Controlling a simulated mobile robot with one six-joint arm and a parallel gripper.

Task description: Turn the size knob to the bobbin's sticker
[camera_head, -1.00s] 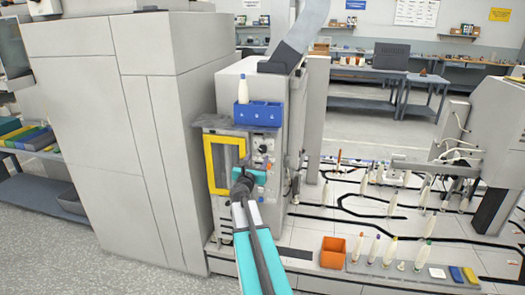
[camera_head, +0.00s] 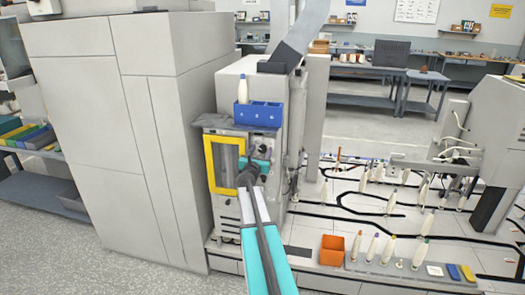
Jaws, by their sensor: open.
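A white bobbin (camera_head: 242,90) stands upright in the left part of a blue three-part tray (camera_head: 258,115) on the grey machine; its sticker is too small to make out. Below the tray, the machine's front has a yellow-framed window (camera_head: 224,163) and, to its right, a panel with small dark and light controls (camera_head: 265,145). I cannot tell which of them is the size knob. My gripper (camera_head: 256,163) is open in front of this panel, right of the window. My arm and gripper hide the lower panel, and contact cannot be told.
A tall grey cabinet (camera_head: 110,130) stands close on the left. On the right, an orange bin (camera_head: 332,249) and several bobbins (camera_head: 389,249) stand along the front of a low white platform (camera_head: 330,205) with black tracks. Floor is free at front left.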

